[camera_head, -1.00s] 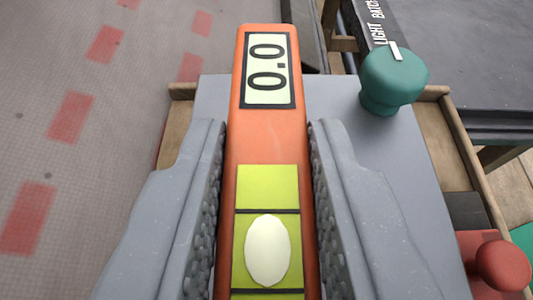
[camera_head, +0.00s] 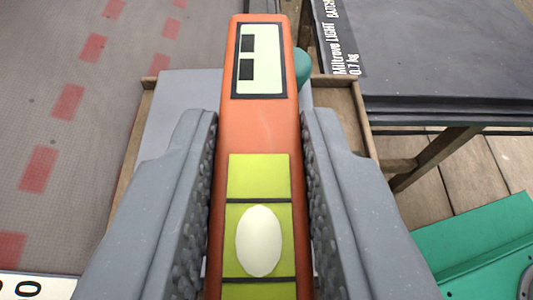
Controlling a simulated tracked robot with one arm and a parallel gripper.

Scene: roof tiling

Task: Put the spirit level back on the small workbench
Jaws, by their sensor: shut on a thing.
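The spirit level (camera_head: 260,135) is an orange bar with a yellow-green vial window, a white bubble and a small display. It runs up the middle of the view, its near end cut off by the bottom edge. My gripper (camera_head: 259,165) is shut on it, one grey ribbed jaw on each side. Beyond and below lies a grey top with a wooden rim (camera_head: 352,108), which looks like the small workbench. The level hides much of it. I cannot tell whether the level touches it.
A teal knob (camera_head: 303,67) shows partly behind the level. A dark table with a labelled slab (camera_head: 440,55) stands at upper right. A green object (camera_head: 480,250) lies at lower right. Red-dashed grey sheeting (camera_head: 60,120) covers the left. A white numbered strip (camera_head: 35,287) shows at lower left.

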